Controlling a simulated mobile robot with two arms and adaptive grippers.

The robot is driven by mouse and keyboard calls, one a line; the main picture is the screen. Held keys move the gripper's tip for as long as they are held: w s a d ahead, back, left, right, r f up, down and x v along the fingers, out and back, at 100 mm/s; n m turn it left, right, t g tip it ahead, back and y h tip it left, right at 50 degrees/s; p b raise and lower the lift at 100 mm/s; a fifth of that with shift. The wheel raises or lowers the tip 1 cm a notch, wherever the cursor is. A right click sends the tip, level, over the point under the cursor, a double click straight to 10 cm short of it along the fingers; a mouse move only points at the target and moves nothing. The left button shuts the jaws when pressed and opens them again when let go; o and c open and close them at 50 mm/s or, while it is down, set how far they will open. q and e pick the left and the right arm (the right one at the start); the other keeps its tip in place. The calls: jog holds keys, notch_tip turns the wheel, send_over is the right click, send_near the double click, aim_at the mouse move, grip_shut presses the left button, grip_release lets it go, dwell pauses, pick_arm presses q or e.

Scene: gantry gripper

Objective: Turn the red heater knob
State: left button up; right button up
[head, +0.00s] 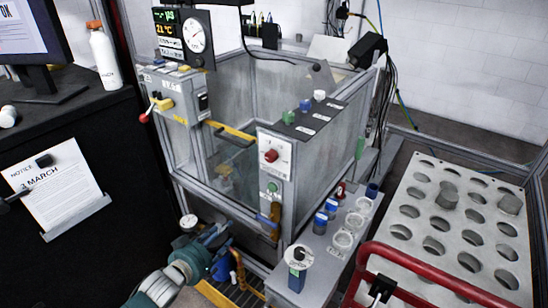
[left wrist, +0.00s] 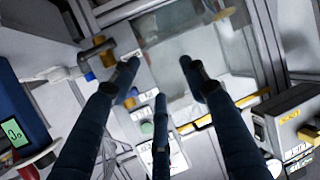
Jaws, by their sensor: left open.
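The red heater knob (head: 271,156) sits on a white plate on the front corner post of the glass-walled tank (head: 236,137), above a green button (head: 272,187). My left gripper (head: 220,238) comes in from the lower left, below and left of the knob and apart from it. In the left wrist view my left gripper (left wrist: 160,72) has its three dark fingers spread, with nothing between them. That view also shows a green button (left wrist: 147,128) behind the fingers. I cannot make out the red knob there. My right gripper is not in view.
A red-tipped lever (head: 146,114) juts from a control box on the left. A red rail (head: 430,270) crosses before a perforated tray (head: 402,232). A black cabinet fills the left.

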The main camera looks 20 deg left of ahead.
pick_arm(q)
notch_tip(320, 180, up, 10)
jog(key=w+d+t+h, duration=0.1)
jog(key=w+d, duration=0.1)
jog(key=d, duration=0.1)
jog(key=m+t+h, duration=0.2)
jog(key=h, duration=0.1)
send_near(268, 158)
jog(key=shift+n, duration=0.3)
jog(key=p+x, duration=0.2)
jog(key=x, duration=0.6)
jog(key=shift+w+d, duration=0.25)
jog(key=shift+w, duration=0.3)
grip_shut()
